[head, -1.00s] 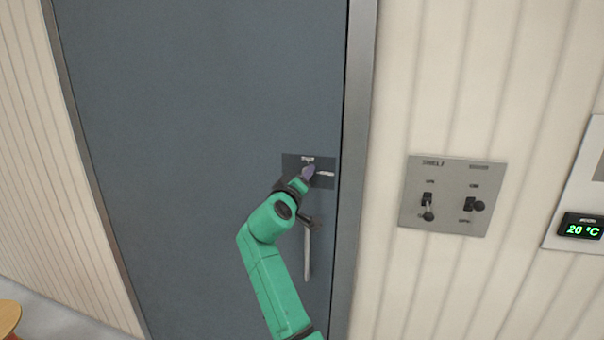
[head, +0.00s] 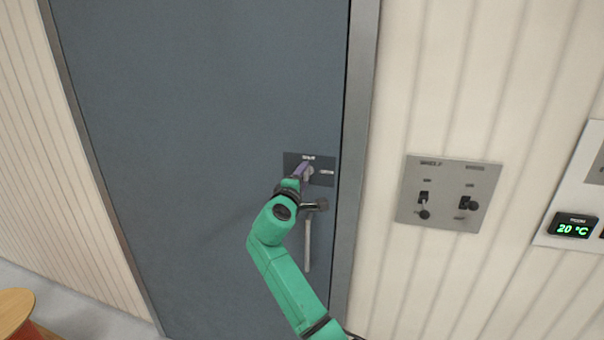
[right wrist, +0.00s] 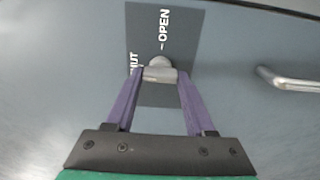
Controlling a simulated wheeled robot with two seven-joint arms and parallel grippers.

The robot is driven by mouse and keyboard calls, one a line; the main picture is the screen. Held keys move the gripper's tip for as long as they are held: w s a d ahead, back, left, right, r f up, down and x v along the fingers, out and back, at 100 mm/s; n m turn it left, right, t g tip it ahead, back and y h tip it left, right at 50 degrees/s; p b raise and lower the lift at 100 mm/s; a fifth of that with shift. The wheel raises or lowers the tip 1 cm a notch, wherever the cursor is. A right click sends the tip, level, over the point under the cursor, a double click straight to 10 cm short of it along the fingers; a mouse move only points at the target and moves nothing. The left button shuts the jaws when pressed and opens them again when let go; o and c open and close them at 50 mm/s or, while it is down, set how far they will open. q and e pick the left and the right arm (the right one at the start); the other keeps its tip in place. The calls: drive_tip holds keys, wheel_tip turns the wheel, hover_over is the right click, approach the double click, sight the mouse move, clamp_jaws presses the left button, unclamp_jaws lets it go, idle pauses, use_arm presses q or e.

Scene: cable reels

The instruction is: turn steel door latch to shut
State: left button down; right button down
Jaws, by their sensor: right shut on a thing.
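The steel latch (right wrist: 158,70) is a small grey knob on a dark plate (right wrist: 185,30) on the blue-grey door (head: 200,120). In the right wrist view the plate reads OPEN ahead of the latch and partly hidden SHUT to its left. In the head view the plate (head: 322,181) has a white label above and one to the right of the latch. My right gripper (head: 303,169) has purple fingers, one on each side of the latch, shut on it (right wrist: 159,76). Which way the latch points is hard to tell. My left gripper is out of view.
A door handle (head: 308,245) hangs just below the plate, close to my right wrist. It also shows at right in the right wrist view (right wrist: 290,82). Right of the door frame (head: 358,150) are a switch panel (head: 445,210) and a 20 °C display (head: 574,226). A round wooden-topped thing (head: 14,308) stands lower left.

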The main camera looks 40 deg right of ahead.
drive_tip(key=shift+d+r, duration=0.1)
drive_tip(key=shift+r, duration=0.3)
drive_tip(key=shift+c, duration=2.2)
unclamp_jaws()
drive_tip(key=shift+o, duration=0.9)
drive_tip(key=shift+d+f, duration=0.1)
drive_tip(key=shift+d, duration=0.1)
drive_tip(key=shift+d+f, duration=0.2)
drive_tip(key=shift+f, duration=0.05)
drive_tip(key=shift+s+a+f, duration=0.1)
drive_tip(key=shift+s+a, duration=0.05)
drive_tip(key=shift+a, duration=0.3)
drive_tip(key=b+v, duration=0.5)
drive_tip(key=v, duration=0.8)
drive_tip(key=shift+s+a+b, duration=0.25)
drive_tip(key=shift+b, duration=0.05)
